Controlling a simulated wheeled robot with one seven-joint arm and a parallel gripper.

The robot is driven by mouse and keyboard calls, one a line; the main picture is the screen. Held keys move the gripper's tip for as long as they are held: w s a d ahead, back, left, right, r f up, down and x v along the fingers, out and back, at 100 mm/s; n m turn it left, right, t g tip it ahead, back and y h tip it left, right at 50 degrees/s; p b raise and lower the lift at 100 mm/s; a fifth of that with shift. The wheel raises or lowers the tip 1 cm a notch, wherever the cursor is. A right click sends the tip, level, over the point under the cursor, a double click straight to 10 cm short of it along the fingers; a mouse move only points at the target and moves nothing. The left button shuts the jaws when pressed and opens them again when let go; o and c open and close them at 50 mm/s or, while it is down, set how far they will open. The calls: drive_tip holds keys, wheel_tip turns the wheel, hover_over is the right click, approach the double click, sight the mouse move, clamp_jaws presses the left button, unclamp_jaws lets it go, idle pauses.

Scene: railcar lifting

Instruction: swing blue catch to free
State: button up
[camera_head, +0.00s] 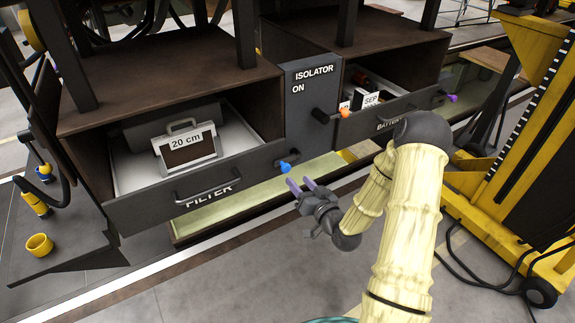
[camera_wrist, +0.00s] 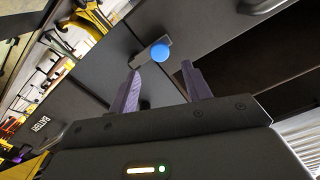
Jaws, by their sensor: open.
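The blue catch (camera_head: 285,168) is a small blue knob on a short grey bar, at the right end of the FILTER drawer front (camera_head: 240,185). In the wrist view the blue knob (camera_wrist: 160,53) shows just beyond the fingertips, between them in the picture. My gripper (camera_head: 299,185) is open, with two purple fingers, just in front of and slightly below the catch. In the wrist view the open fingers (camera_wrist: 163,75) stand on either side of the knob's line, and I see no clear contact with it.
The FILTER drawer is pulled out and holds a box marked 20 cm (camera_head: 187,150). To the right are an isolator panel (camera_head: 312,105), an orange knob (camera_head: 345,112), a BATTERY drawer (camera_head: 395,118) with a purple knob (camera_head: 453,98), and a yellow lifting column (camera_head: 540,140).

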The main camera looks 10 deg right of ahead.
sight(288, 169)
drive_tip(key=p+x, duration=0.2)
drive_tip(key=x, duration=0.5)
drive_tip(key=shift+w+a+f+p, duration=0.1)
drive_tip(key=shift+w+a+p, duration=0.05)
drive_tip(key=shift+w+p, duration=0.25)
clamp_jaws()
